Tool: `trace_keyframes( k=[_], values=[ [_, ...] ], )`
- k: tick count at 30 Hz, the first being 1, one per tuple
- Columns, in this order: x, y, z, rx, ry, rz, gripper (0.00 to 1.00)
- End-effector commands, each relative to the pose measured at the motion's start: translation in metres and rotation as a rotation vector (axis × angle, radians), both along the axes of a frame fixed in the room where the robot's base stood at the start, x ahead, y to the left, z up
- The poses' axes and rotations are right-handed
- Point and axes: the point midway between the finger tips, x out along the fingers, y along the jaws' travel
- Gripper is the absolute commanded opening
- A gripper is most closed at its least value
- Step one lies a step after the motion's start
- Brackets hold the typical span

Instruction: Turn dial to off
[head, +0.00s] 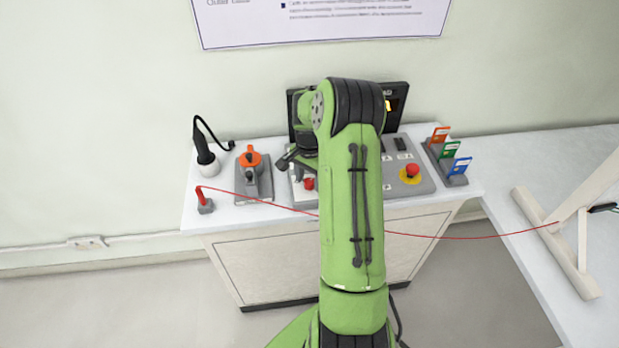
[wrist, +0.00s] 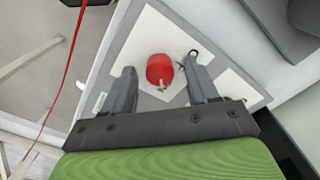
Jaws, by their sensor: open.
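A red knob (wrist: 160,69), which looks like the dial, stands on a white plate (wrist: 143,38) in the wrist view. A small metal piece shows at its lower edge. My gripper (wrist: 161,68) is open, with one finger on each side of the knob and gaps visible between. I cannot tell how far above the plate the fingertips are. In the head view the red knob (head: 309,183) shows just left of my green arm, which hides much of the panel behind it. The dial's setting and any off mark cannot be read.
An orange-topped grey device (head: 250,159) and a black-and-white handheld tool (head: 206,158) stand left on the cabinet. A red emergency button (head: 412,170) and coloured tags (head: 450,150) are at right. A red cord (head: 450,237) hangs across the front.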

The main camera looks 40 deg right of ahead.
Motion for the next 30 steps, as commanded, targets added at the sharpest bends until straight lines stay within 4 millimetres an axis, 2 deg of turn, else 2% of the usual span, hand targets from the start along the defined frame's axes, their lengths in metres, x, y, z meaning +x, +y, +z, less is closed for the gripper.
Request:
trace_keyframes(
  k=[2, 13, 23, 30],
  values=[
    [-0.0001, 0.0000, 0.0005, 0.000, 0.000, 0.000, 0.59],
    [0.0000, 0.0000, 0.0009, 0.000, 0.000, 0.001, 0.04],
    [0.0000, -0.0001, 0.0012, 0.000, 0.000, 0.047, 0.03],
    [0.0002, 0.0001, 0.0016, -0.001, 0.000, 0.194, 0.03]
  ],
)
